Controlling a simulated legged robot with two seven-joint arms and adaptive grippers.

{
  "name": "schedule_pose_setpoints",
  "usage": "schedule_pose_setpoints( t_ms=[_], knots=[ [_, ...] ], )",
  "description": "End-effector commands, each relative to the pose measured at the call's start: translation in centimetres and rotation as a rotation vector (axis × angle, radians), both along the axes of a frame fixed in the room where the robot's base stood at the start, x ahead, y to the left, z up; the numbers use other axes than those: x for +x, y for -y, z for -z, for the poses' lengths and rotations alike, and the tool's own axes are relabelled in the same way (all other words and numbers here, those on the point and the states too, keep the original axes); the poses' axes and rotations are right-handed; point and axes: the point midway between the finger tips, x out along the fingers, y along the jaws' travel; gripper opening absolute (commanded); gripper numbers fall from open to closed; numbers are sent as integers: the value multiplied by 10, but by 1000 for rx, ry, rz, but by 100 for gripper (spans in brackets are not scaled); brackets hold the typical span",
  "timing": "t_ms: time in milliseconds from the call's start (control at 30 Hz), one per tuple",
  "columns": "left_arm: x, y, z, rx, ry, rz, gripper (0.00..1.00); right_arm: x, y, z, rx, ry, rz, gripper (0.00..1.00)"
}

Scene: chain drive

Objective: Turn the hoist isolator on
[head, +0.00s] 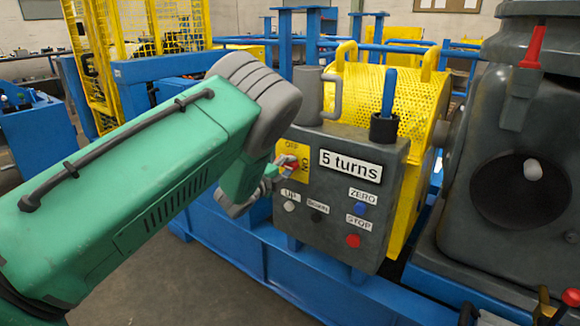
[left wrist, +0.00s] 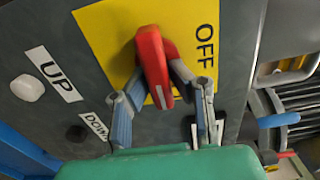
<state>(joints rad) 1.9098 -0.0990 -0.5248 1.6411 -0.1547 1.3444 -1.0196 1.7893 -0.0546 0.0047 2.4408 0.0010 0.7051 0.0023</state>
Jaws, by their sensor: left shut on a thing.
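The hoist isolator is a red handle (head: 290,167) on a yellow plate (head: 284,151) at the upper left of the grey control box. In the left wrist view the red handle (left wrist: 152,62) points down the picture, away from the OFF mark and toward the partly hidden ON mark. My left gripper (head: 281,172) is at the handle. In the left wrist view its two fingers (left wrist: 164,98) stand on either side of the handle, shut on it. The ON mark (head: 305,167) shows just right of the handle in the head view. My right gripper is not seen.
A yellow mesh drum guard stands behind. A dark machine (head: 470,245) stands right.

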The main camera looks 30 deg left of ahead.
Motion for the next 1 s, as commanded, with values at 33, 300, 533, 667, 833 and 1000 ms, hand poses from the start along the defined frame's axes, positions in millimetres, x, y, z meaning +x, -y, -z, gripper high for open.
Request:
schedule_pose_setpoints(
  t_ms=[33,300,533,667,833,1000],
  knots=[
    [-3,0,8,0,-18,-2,0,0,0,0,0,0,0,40],
    [-3,0,7,0,-16,-1,36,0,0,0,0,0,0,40],
    [-2,0,3,0,-7,0,36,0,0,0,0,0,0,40],
    [-7,0,3,0,-7,0,36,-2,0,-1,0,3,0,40],
    [-34,-3,3,-1,-8,-1,36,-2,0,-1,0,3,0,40],
    [-72,-6,4,-1,-11,-3,36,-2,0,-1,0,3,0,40]
  ],
)
